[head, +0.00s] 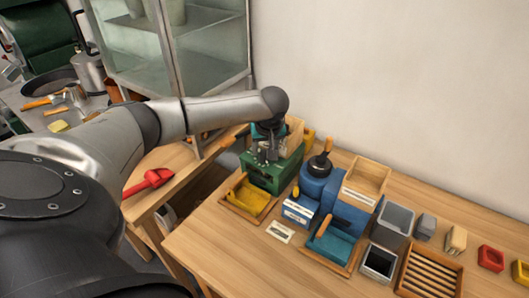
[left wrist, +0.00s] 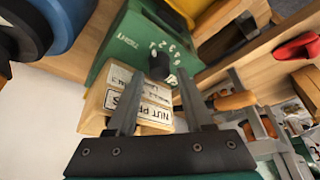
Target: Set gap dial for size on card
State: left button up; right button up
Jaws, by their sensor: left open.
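The green machine (head: 283,178) stands at the left end of the wooden table. In the left wrist view its green face (left wrist: 122,45) carries white numbers around a small black dial knob (left wrist: 159,66). My left gripper (head: 265,154) is over the green machine. It also shows in the left wrist view (left wrist: 160,80), open, with the knob between or just beyond its fingertips; I cannot tell whether they touch it. A small white card (head: 280,231) lies on the table in front; its writing is too small to read. My right gripper is not in view.
A blue machine (head: 318,184) with a black-knobbed lever stands right of the green one. A yellow-filled tray (head: 233,207) sits before the green machine. A slatted wooden tray (head: 405,283) is further right. A labelled wooden part (left wrist: 92,112) is close to the left finger.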

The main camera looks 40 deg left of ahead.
pick_arm(q)
jog(key=shift+x, duration=0.95)
jog(key=shift+c, duration=0.3)
grip_shut()
